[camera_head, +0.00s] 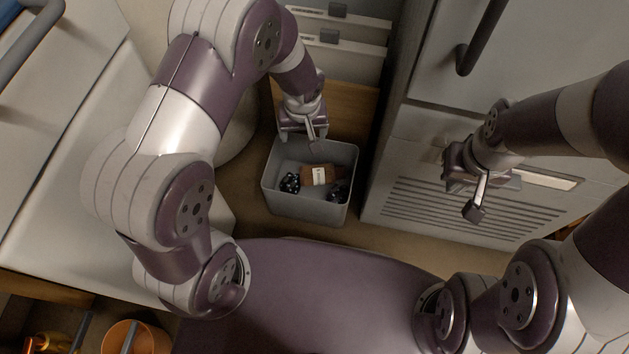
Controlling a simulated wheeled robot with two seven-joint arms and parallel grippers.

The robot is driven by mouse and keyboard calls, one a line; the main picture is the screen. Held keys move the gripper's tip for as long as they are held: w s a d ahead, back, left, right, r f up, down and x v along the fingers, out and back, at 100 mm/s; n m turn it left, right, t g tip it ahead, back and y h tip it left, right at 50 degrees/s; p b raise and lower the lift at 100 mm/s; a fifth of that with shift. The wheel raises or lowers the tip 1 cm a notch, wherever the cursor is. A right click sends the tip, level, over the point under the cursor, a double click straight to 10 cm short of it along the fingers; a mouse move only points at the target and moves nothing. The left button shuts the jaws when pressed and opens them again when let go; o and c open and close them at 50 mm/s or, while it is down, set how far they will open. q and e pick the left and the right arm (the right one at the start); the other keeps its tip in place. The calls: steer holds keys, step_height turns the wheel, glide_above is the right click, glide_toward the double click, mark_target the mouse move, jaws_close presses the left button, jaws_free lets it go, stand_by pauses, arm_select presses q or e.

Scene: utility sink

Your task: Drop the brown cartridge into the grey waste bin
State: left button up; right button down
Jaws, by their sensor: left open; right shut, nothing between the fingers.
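The grey waste bin (310,207) stands on the floor in the middle of the view. The brown cartridge (308,174), with a white label, lies inside it among some dark round items (290,183). My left gripper (313,146) is open and empty above the bin's back rim, apart from the cartridge. My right gripper (474,208) is shut and empty, in front of the grey cabinet to the right of the bin.
A grey cabinet (430,190) with vents and dark handles stands right of the bin. White drawers (345,55) are behind. A pale counter (60,200) fills the left. An orange container (135,338) is at the lower left. Some floor shows around the bin.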

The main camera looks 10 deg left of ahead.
arm_select(q)
step_height(320, 180, up, 9)
steer(key=s+p, duration=0.1)
steer(key=p, duration=0.2)
steer(key=shift+d+f+p, duration=0.2)
steer(key=shift+p, duration=0.1)
arm_select(e)
step_height(320, 180, up, 5)
steer(key=shift+r, duration=0.1)
arm_select(q)
steer(key=shift+s, duration=0.1)
